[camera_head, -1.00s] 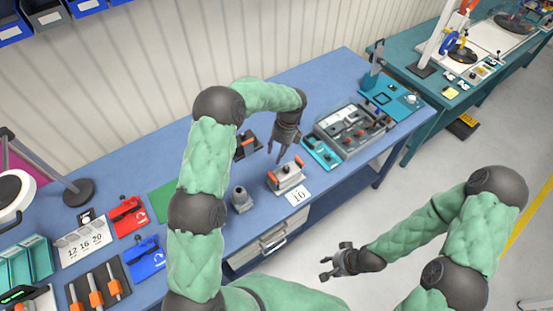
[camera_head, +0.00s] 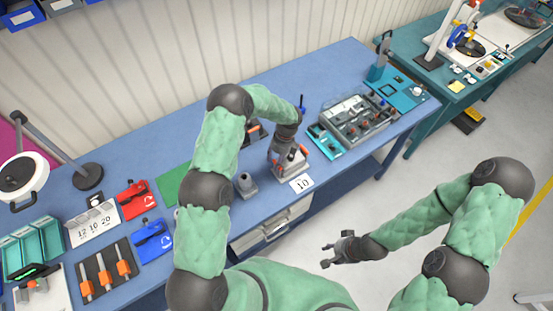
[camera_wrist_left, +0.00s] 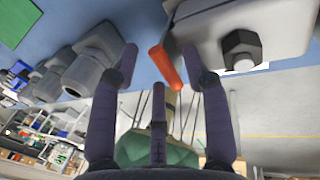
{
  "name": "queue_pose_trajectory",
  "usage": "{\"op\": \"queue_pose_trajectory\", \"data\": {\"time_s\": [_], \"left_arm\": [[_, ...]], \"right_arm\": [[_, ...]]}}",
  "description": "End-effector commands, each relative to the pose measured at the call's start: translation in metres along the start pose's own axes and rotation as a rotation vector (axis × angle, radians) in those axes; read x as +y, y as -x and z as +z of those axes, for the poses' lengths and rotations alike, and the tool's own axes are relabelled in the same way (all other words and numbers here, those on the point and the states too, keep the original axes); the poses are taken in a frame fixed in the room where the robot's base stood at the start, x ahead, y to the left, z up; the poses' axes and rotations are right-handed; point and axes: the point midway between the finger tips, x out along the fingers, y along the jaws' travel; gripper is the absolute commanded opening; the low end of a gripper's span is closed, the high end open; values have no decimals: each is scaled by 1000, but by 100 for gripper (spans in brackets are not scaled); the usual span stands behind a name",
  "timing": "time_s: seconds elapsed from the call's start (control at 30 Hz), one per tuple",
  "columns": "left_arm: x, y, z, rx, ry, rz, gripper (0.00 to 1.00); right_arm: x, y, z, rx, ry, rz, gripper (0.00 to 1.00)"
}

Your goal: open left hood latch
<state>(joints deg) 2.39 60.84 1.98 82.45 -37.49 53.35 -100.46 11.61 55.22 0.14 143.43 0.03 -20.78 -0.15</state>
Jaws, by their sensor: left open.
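The grey connector hood (camera_head: 293,167) stands on the blue bench behind the label "10", with an orange latch at each end. The left orange latch (camera_wrist_left: 165,67) shows in the left wrist view between my open left fingers, beside the pale grey hood body (camera_wrist_left: 225,25) with a dark hex nut. My left gripper (camera_head: 281,157) is over the left end of the hood and partly hides it. Whether a finger touches the latch I cannot tell. My right gripper (camera_head: 330,255) is open and empty, off the bench's front edge.
A grey cylindrical fitting (camera_head: 246,183) stands left of the hood. A clear-lidded box (camera_head: 355,118) with a teal plate stands to the right. Red (camera_head: 136,200) and blue (camera_head: 152,240) fixtures lie at the left.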

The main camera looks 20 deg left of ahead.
Motion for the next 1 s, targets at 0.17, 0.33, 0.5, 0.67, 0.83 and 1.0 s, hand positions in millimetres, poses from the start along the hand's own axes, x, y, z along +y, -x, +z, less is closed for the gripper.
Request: {"op": "queue_pose_trajectory", "data": {"time_s": [0.17, 0.33, 0.5, 0.67, 0.83, 1.0], "left_arm": [[0, 0, 0, 0, 0, 0, 41], [0, 0, 0, 0, 0, 0, 0], [0, 0, 0, 0, 0, -1, 0], [2, 0, 1, 0, 1, -15, 0], [8, -1, 1, 0, 2, -63, 0], [18, -6, 0, 1, 3, -146, 0]], "right_arm": [[0, 0, 0, 0, 0, 0, 40], [0, 0, 0, 0, 0, 0, 40], [0, 0, 0, 0, 0, 0, 40], [0, -1, 0, 0, 0, 0, 40], [1, -3, 0, 0, 0, 0, 40], [2, -7, 0, 0, 0, 0, 40]]}}
